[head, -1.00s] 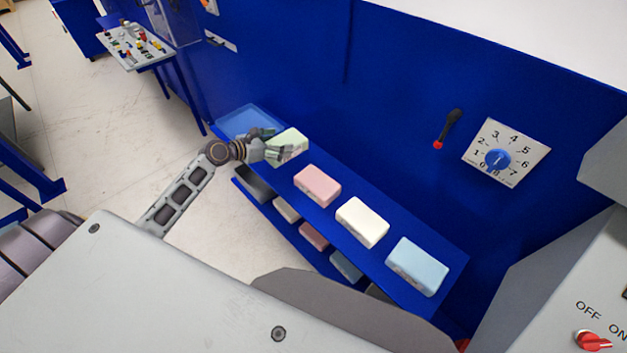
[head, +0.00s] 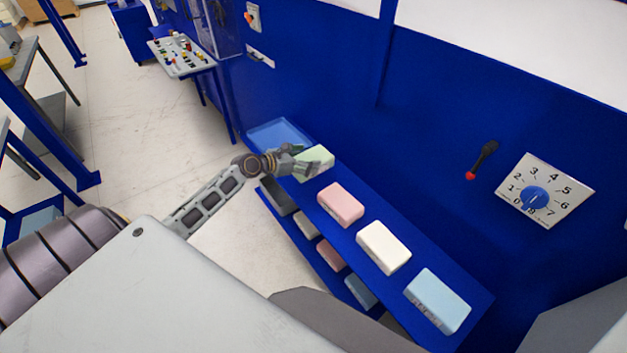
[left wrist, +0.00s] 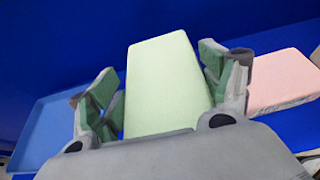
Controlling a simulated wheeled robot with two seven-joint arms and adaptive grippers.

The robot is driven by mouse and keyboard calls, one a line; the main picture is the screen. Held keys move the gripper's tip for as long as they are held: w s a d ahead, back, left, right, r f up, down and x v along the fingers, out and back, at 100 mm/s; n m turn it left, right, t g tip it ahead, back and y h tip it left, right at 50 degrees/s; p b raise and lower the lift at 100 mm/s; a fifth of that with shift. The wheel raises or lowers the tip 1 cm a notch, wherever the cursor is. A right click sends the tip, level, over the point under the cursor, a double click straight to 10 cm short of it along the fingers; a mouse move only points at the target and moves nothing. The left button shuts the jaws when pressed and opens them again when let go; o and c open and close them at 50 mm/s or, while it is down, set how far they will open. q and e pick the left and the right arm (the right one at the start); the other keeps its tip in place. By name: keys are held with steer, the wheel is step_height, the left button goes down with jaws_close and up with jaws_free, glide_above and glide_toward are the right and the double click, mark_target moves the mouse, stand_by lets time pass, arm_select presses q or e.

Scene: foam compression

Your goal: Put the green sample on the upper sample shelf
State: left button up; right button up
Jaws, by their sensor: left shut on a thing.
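The pale green sample (head: 316,159) is a block at the far left part of the blue upper shelf (head: 372,212), beside a light blue tray (head: 279,133). My left gripper (head: 305,163) is shut on it. In the left wrist view the green sample (left wrist: 166,85) lies between the two green-padded fingers of my left gripper (left wrist: 163,98). Whether its underside touches the shelf cannot be told. My right gripper is not in view.
A pink block (head: 341,204), a white block (head: 384,247) and a light blue block (head: 438,300) stand in a row on the upper shelf. A lower shelf below holds several more blocks. A blue wall with a numbered dial (head: 543,192) rises behind.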

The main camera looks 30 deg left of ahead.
arm_select(q)
step_height(320, 180, down, 4)
steer(key=shift+r+b, duration=0.2)
steer(key=shift+b, duration=0.1)
steer(key=shift+f, duration=0.2)
steer(key=shift+f, duration=0.15)
steer(key=shift+f+b, duration=0.55)
steer(key=shift+f, duration=1.2)
steer(key=shift+f, duration=0.1)
steer(key=o, duration=0.9)
steer(key=shift+c, duration=0.2)
